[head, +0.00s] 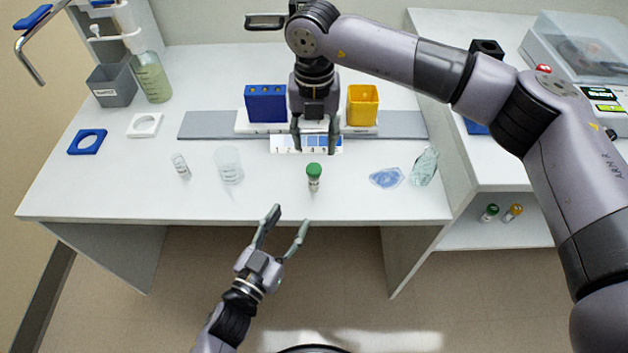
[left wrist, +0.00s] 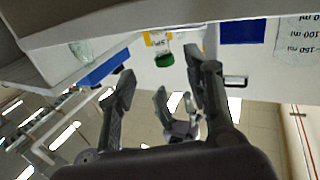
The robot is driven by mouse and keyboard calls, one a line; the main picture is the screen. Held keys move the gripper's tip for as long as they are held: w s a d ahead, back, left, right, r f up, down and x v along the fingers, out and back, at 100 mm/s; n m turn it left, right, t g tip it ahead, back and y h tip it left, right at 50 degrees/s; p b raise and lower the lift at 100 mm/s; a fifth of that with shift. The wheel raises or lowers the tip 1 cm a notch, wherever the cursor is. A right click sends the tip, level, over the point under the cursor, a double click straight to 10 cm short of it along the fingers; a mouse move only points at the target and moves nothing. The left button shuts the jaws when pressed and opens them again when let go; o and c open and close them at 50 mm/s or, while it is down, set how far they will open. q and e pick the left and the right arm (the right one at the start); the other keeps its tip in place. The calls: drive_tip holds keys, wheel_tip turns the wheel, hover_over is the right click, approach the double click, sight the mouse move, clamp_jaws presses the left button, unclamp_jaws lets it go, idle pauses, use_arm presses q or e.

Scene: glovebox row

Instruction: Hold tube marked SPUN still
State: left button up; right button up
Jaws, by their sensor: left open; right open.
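The tube marked SPUN (head: 314,183) stands upright near the front middle of the white table, with a green cap and a pale label. In the left wrist view the tube (left wrist: 160,43) appears inverted, its label partly readable and its green cap (left wrist: 164,60) between my left fingertips in the picture. My left gripper (head: 290,216) is open and empty, off the table's front edge, lower left of the tube and apart from it. My right gripper (head: 315,149) is open, fingers pointing down, just behind the tube in the picture, over the numbered strip (head: 283,144). I see no contact with the tube.
A clear beaker (head: 229,167) and a small vial (head: 180,166) stand left of the tube. Blue film (head: 386,178) and a glass bottle (head: 425,166) are to its right. A blue rack (head: 266,104) and a yellow block (head: 362,106) stand behind. The table's front edge is clear.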

sight(311, 184)
use_arm(q)
drive_tip(key=x, duration=1.1)
drive_tip(key=shift+w+d, duration=0.1)
drive_tip(key=shift+w, duration=0.2)
drive_tip(key=shift+c, duration=0.3)
clamp_jaws()
